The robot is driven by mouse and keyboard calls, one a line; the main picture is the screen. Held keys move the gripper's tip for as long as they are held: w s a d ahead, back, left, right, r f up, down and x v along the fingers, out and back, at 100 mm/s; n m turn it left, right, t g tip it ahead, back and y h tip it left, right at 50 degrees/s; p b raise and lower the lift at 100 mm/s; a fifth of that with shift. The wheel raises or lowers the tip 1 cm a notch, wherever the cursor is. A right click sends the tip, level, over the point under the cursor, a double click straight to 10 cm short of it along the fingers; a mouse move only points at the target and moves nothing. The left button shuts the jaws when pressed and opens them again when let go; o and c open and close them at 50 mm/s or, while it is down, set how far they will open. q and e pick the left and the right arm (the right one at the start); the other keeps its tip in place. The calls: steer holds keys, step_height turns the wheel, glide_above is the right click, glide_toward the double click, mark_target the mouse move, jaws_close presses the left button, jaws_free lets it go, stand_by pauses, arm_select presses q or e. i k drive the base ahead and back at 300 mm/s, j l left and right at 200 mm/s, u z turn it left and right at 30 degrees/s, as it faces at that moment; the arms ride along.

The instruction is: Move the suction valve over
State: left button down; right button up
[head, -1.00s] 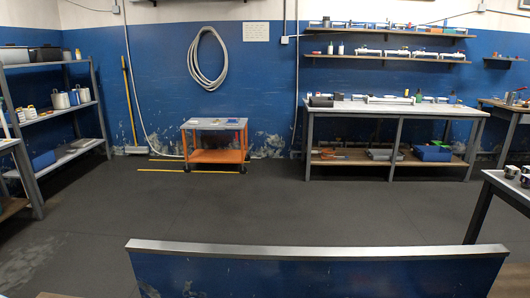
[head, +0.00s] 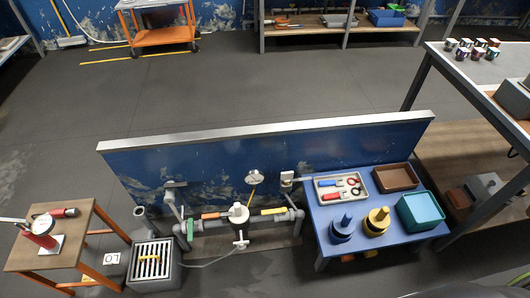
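A grey pipe run (head: 212,228) stands low in front of a blue panel (head: 330,150), with a white pump-like body (head: 238,213) at its middle. An orange part (head: 213,215) lies along the pipe left of that body, and a yellow part (head: 273,211) lies along it to the right. A green part (head: 190,230) stands upright at the pipe's left end. A white fitting (head: 240,240) sits in front of the body. I cannot tell which of these is the suction valve, nor its setting. Neither gripper is in view.
Right of the pipes, a blue table (head: 330,216) holds a tool tray (head: 325,198), a brown tray (head: 397,178), a teal bin (head: 420,211) and two stepped pieces. A grated drain box (head: 154,265) and a wooden table (head: 50,258) stand left. Open floor lies behind the panel.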

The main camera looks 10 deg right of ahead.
mark_target(284, 210)
steer(key=z, duration=1)
steer(key=k+j+z, duration=0.1)
steer(key=j+z, duration=0.25)
steer(key=k+j+z, duration=0.1)
steer(key=z, duration=0.25)
